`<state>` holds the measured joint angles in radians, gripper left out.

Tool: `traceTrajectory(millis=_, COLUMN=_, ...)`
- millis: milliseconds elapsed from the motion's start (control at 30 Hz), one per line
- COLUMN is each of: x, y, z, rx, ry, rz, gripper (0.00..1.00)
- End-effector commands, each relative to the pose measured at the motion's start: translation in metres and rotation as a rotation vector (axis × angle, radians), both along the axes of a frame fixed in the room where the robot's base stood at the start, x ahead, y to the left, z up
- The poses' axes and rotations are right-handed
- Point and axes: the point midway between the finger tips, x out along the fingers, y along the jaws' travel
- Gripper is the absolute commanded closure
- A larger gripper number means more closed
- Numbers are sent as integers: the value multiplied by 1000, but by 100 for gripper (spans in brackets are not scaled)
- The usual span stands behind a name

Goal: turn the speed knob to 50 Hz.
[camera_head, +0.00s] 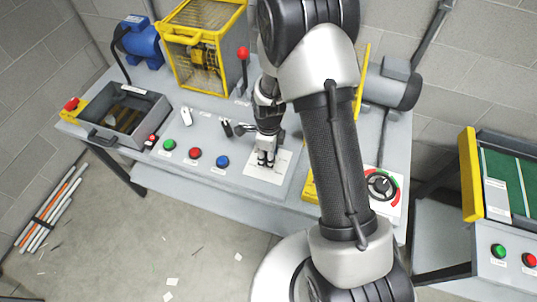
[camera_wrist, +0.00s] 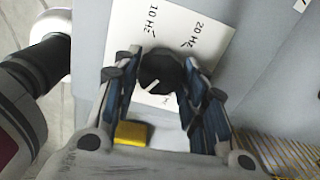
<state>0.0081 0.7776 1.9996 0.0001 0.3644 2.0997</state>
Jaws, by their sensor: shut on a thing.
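The speed knob (camera_wrist: 160,70) is a round black knob with a white pointer line, on a white plate (camera_wrist: 196,22) in the wrist view. The plate bears printed marks "10 Hz" and "20 Hz" beyond the knob; its other marks are hidden. The pointer slants toward the lower left in that view. My gripper (camera_wrist: 158,78) is shut on the knob, with a finger on each side. In the head view my gripper (camera_head: 266,160) points down over the white plate (camera_head: 267,176), and it hides the knob there.
Green (camera_head: 169,145), red (camera_head: 195,153) and blue (camera_head: 222,161) buttons sit left of my gripper. A red-tipped lever (camera_head: 243,55) stands behind it. A black dial (camera_head: 380,186) with a red-green scale is to the right, beyond my arm. A yellow cage (camera_head: 203,45) stands at the back left.

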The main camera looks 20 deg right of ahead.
Motion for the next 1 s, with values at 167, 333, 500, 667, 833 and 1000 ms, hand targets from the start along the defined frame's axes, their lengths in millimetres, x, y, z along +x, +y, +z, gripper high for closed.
traceTrajectory(millis=167, x=0, y=0, z=0, rx=0, ry=0, rz=-42, gripper=85)
traceTrajectory(millis=333, x=0, y=0, z=0, rx=0, ry=0, rz=-55, gripper=85)
traceTrajectory(millis=500, x=0, y=0, z=0, rx=0, ry=0, rz=-57, gripper=85)
traceTrajectory(millis=667, x=0, y=0, z=0, rx=0, ry=0, rz=-57, gripper=60)
traceTrajectory(millis=833, x=0, y=0, z=0, rx=0, ry=0, rz=-56, gripper=49)
traceTrajectory(millis=1000, x=0, y=0, z=0, rx=0, ry=0, rz=-55, gripper=40)
